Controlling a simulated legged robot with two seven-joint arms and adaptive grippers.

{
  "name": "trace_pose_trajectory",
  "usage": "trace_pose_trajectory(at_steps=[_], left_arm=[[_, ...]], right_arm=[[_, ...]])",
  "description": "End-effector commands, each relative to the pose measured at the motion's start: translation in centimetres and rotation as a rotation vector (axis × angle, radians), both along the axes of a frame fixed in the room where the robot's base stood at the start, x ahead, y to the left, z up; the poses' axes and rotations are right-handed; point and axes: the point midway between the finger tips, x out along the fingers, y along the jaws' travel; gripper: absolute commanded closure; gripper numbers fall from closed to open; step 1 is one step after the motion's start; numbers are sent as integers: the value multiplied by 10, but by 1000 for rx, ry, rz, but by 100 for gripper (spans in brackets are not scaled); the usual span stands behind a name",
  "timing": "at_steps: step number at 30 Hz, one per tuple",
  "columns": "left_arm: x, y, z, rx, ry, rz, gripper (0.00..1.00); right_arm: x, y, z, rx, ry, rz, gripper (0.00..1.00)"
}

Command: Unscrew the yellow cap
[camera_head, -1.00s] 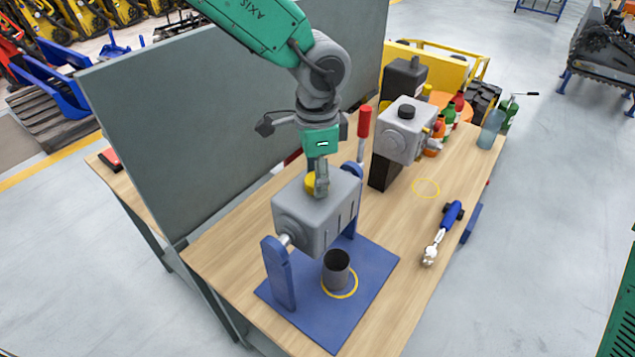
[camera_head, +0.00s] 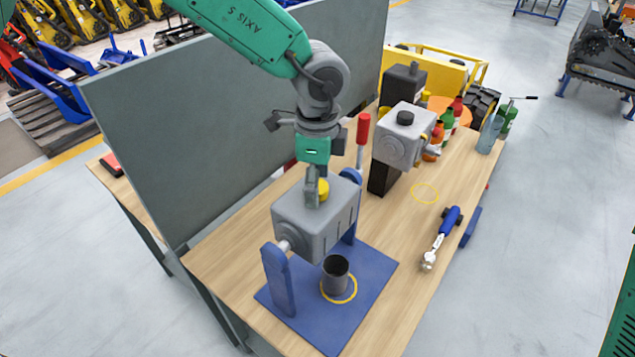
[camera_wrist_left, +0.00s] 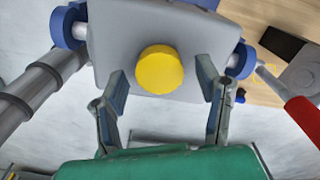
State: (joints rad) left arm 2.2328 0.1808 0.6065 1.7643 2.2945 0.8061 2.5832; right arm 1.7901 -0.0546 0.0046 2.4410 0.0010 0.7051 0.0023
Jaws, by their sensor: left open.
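The yellow cap (camera_head: 323,190) sits on top of a grey tank (camera_head: 300,225) that is held between blue supports on a blue base. In the left wrist view the cap (camera_wrist_left: 160,69) shows whole and round on the tank's grey face. My left gripper (camera_head: 316,192) is over the cap, pointing down. It is open: in the left wrist view one finger is on each side of the cap, with gaps between. In the head view a finger hides the cap's left part. My right gripper is not in view.
A dark cup (camera_head: 336,272) stands on the blue base (camera_head: 370,270), by a yellow ring. A red-handled lever (camera_head: 363,130) rises behind the tank. A second grey tank (camera_head: 400,138), bottles (camera_head: 446,125) and a blue-handled tool (camera_head: 441,238) are to the right. A grey panel (camera_head: 215,120) stands behind.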

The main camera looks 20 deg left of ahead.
Motion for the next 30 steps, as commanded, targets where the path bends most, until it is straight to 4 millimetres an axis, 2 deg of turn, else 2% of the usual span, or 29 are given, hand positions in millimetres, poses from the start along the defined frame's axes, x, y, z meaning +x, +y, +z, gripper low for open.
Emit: trace_pose_trajectory(at_steps=[3, 11, 22, 30], left_arm=[[-1, 0, -2, -2, 3, -185, 41], [-1, 0, -2, 0, 2, -379, 41], [0, 0, -2, -2, 1, -1007, 41], [0, 0, -1, -1, 0, -1199, 41]], right_arm=[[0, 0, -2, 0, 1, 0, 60], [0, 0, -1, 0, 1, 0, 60], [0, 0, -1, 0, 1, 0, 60], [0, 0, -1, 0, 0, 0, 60]])
